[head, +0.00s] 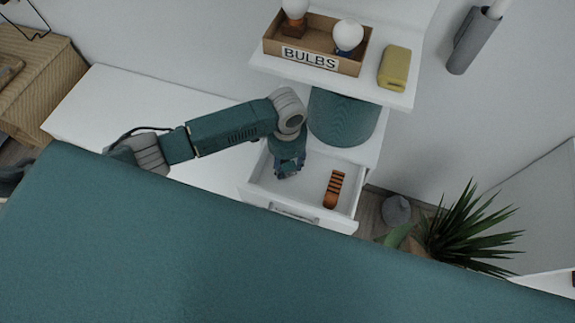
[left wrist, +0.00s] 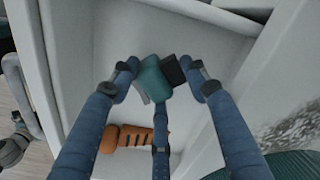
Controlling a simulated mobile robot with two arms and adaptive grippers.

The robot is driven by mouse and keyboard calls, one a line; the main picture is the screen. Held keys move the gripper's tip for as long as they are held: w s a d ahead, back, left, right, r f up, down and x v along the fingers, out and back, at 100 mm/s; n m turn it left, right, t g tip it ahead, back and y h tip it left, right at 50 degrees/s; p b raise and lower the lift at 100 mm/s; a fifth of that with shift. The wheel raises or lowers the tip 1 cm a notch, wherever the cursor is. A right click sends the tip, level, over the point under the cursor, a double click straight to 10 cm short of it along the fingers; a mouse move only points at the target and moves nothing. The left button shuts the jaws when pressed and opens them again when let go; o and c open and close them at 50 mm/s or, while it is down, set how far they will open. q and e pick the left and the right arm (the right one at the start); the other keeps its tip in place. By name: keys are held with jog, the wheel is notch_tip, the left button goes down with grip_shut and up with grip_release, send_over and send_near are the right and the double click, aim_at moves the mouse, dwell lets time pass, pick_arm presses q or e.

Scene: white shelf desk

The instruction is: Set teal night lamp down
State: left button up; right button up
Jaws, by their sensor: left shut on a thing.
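My left gripper (head: 288,170) points down into the open white drawer (head: 255,196). In the left wrist view its blue fingers (left wrist: 163,88) are shut on a small teal night lamp (left wrist: 153,77), with a grey and a black part beside the teal. The lamp is over the drawer floor; I cannot tell whether it touches it. In the head view the lamp is mostly hidden by the gripper. My right gripper is not in view.
An orange ridged object (head: 334,189) lies in the drawer, right of the gripper; the left wrist view shows it too (left wrist: 122,138). A ribbed teal round object (head: 343,120) stands behind, under the shelf (head: 398,98) with the BULBS box (head: 310,59) and yellow object (head: 395,68).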

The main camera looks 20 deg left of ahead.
aim_at(288, 165)
pick_arm(q)
jog(key=shift+d+r, duration=0.1)
jog(key=shift+d, duration=0.15)
jog(key=shift+f, duration=0.2)
jog(key=o, duration=1.2)
jog(key=shift+c, duration=0.2)
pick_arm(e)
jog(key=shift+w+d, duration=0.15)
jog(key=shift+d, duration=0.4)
pick_arm(q)
jog(key=shift+r, duration=0.15)
jog(key=shift+r, duration=0.35)
notch_tip(288, 165, up, 7)
jog(key=shift+f, duration=0.1)
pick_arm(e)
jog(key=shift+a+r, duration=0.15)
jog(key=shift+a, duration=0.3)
